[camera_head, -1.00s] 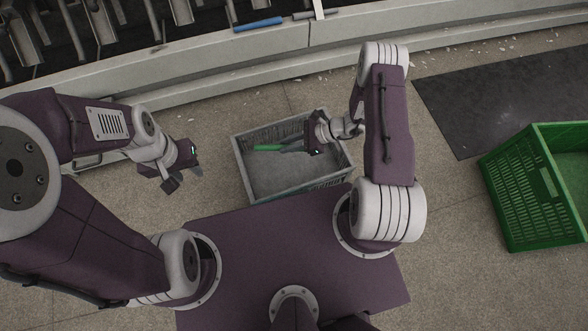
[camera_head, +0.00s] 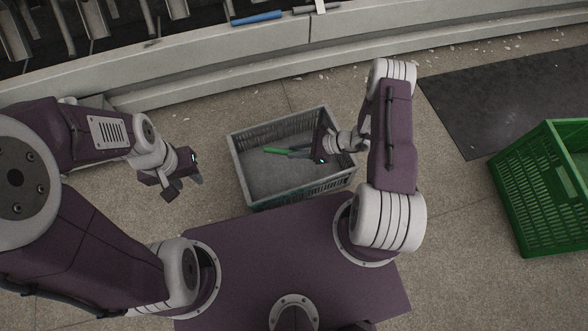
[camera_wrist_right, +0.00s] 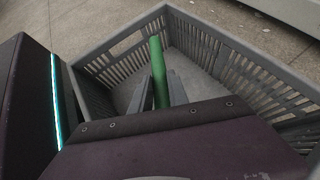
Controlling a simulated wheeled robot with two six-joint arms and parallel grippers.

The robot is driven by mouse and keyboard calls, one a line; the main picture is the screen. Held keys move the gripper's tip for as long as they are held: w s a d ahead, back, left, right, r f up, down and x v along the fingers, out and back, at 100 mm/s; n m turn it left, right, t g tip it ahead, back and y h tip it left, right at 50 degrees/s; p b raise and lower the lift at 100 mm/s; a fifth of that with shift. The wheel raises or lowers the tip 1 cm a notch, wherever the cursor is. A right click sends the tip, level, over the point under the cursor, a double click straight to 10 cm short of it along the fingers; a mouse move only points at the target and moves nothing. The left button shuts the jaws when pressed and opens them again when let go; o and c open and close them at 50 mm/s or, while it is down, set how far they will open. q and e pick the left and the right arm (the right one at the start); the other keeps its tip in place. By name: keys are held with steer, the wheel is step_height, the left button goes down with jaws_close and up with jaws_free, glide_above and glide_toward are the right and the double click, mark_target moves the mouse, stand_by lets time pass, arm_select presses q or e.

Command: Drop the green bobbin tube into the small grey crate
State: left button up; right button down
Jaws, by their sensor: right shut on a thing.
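The green bobbin tube (camera_head: 278,151) is held by my right gripper (camera_head: 298,153) over the small grey crate (camera_head: 240,176). In the right wrist view the tube (camera_wrist_right: 159,72) stands between the two fingers (camera_wrist_right: 162,90) of my right gripper, with the crate's slatted walls (camera_wrist_right: 215,50) around it. The tube appears above the crate's floor; its exact height is hard to tell. My left gripper (camera_head: 186,186) is to the left of the crate, with its fingers apart and nothing between them.
A large green crate (camera_head: 525,185) stands at the right on the floor. A dark mat (camera_head: 490,95) lies behind it. A blue tube (camera_head: 257,18) lies on the machine ledge at the back. Bare floor surrounds the grey crate's left side.

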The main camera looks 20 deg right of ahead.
steer(key=c, duration=1.2)
jaws_free()
steer(key=p+v, duration=0.2)
steer(key=v, duration=0.2)
steer(key=p+v, duration=0.3)
steer(key=v, duration=0.1)
steer(key=shift+r, duration=0.4)
steer(key=shift+s+d+p, duration=0.2)
steer(key=shift+d+p, duration=0.1)
steer(key=shift+d, duration=0.1)
